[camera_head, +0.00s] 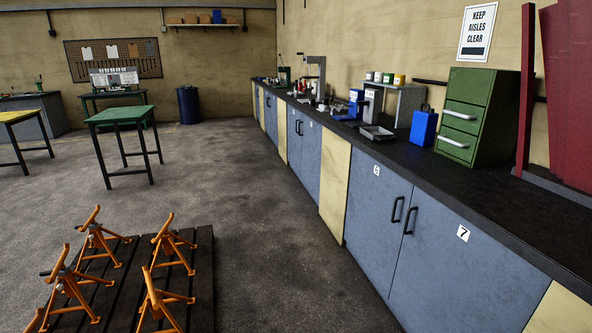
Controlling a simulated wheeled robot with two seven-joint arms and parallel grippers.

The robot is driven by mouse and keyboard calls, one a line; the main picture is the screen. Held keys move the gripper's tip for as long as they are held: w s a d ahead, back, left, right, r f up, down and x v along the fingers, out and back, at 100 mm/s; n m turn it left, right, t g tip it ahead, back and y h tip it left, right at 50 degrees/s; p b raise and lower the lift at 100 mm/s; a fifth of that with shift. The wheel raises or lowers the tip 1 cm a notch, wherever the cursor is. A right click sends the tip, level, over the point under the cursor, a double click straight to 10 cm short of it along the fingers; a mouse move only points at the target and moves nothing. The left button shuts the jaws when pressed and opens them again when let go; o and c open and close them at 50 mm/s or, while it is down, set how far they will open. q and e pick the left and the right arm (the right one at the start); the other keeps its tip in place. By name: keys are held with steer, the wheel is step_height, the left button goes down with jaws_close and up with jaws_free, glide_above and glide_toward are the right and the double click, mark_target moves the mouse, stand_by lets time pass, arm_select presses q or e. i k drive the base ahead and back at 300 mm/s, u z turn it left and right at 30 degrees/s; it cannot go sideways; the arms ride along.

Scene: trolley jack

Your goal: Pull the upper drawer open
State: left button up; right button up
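A green drawer cabinet (493,116) stands on the dark worktop along the right wall. Its front faces left, toward the aisle. The upper drawer (466,108) has a pale bar handle (459,115). The lower drawer (462,133) below it has a similar handle (454,142). Both drawers look shut, and their insides are hidden. Neither of my grippers shows in the head view.
A blue can (424,128) stands left of the cabinet, and dark red panels (569,95) lean to its right. Blue cupboards (448,268) front the worktop (440,176). Orange stands (168,246) sit on a dark pallet (205,262). The floor between is clear.

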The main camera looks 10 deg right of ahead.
mark_target(475, 116)
steer(key=z, duration=0.95)
steer(key=i, duration=1.75)
steer(key=z, duration=1)
